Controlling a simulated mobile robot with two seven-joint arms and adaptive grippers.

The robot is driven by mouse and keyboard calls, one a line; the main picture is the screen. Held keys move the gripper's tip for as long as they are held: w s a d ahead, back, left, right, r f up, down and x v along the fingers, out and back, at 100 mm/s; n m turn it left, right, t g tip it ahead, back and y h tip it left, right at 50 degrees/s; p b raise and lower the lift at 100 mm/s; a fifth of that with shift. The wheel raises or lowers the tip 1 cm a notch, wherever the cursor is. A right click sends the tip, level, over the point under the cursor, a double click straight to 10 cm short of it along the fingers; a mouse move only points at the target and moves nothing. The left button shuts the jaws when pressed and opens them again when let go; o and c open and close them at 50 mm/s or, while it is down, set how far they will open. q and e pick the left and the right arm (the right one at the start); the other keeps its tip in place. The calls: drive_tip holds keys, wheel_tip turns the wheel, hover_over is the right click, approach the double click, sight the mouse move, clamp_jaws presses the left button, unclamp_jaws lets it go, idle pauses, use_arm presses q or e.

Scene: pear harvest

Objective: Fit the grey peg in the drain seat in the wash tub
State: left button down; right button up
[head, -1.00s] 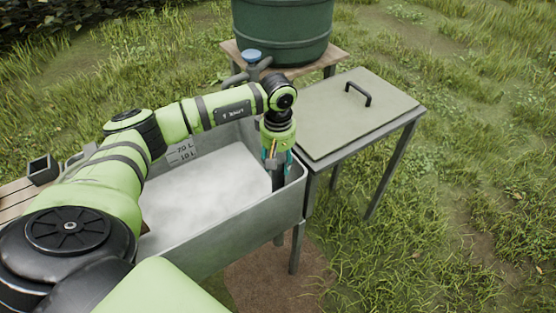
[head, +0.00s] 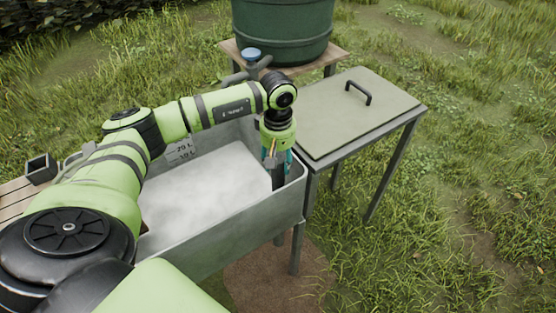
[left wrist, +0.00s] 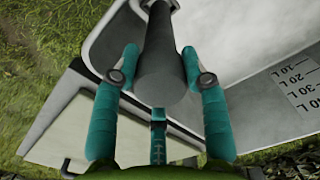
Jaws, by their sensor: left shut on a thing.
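The grey peg (left wrist: 160,60) is a thick rod between the teal fingers of my left gripper (left wrist: 162,75) in the left wrist view. Its near end faces the camera, and its far end points down toward the tub's corner. The drain seat (left wrist: 150,4) shows only in part as a ring around the peg's far end; I cannot tell how deep the peg sits in it. In the head view, my left gripper (head: 277,170) points down inside the right end of the wash tub (head: 232,236), shut on the peg. My right gripper is not in view.
A side table (head: 330,120) with a black handle (head: 358,92) adjoins the tub's right end. A dark green barrel (head: 282,30) stands on a wooden stand behind, near a blue-topped tap (head: 251,54). The tub walls rise close around my left gripper. Open grass lies to the right.

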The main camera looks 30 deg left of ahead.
use_arm(q)
drive_tip(key=shift+f, duration=0.15)
idle(0.4)
drive_tip(key=shift+f+b, duration=0.85)
drive_tip(key=shift+b, duration=0.05)
drive_tip(key=shift+f, duration=0.25)
drive_tip(key=shift+f+b, duration=0.5)
drive_tip(key=shift+b, duration=0.2)
drive_tip(key=shift+f+b, duration=0.3)
drive_tip(key=shift+f+b, duration=0.35)
idle(0.4)
drive_tip(key=c, duration=0.6)
unclamp_jaws()
